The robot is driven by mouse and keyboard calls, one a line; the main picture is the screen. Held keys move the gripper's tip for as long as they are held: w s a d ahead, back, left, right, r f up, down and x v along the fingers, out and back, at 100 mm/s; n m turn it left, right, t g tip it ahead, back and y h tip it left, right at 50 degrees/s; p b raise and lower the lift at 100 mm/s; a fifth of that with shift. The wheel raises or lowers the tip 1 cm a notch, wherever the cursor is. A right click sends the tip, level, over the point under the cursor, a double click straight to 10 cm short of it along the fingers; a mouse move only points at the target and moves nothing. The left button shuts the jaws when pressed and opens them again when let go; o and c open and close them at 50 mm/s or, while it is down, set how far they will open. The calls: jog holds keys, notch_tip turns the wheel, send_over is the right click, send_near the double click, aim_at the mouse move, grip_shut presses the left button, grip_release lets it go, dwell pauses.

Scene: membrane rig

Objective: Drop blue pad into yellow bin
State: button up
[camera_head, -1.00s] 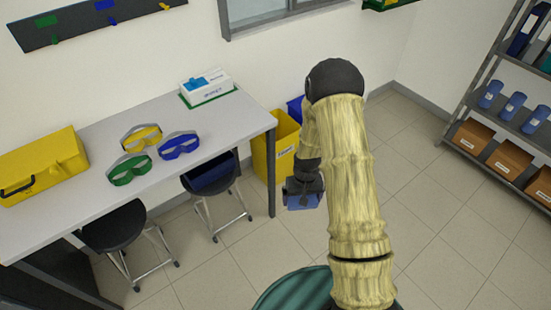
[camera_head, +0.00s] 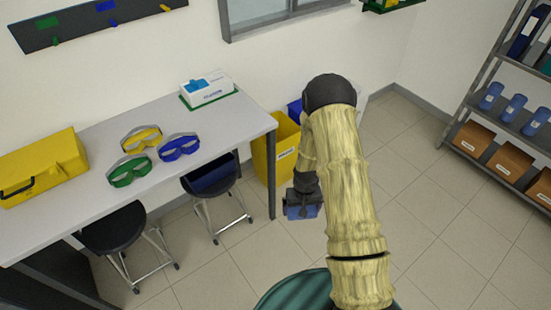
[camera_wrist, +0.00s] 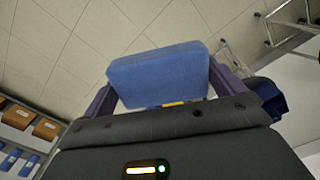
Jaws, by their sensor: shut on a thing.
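My gripper (camera_head: 303,194) is shut on the blue pad (camera_head: 301,211), which hangs below it in front of the bins. In the wrist view the blue pad (camera_wrist: 158,76) sits between the two fingers of my gripper (camera_wrist: 160,85). The yellow bin (camera_head: 271,158) stands on the floor beside the right end of the table. My arm hides part of its right side. The pad is to the right of the bin's front and nearer to me, apart from it in the head view.
A blue bin (camera_head: 294,108) shows partly behind my arm. The table (camera_head: 90,205) carries goggles, a yellow case (camera_head: 45,168) and a glove box (camera_head: 207,88). Two stools (camera_head: 112,228) stand at its front. A shelf (camera_head: 500,125) is at the right. Floor between is clear.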

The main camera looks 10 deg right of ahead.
jog(key=s+f, duration=0.3)
jog(key=f, duration=0.8)
jog(key=shift+s+f+b, duration=0.2)
jog(key=shift+f+b, duration=0.2)
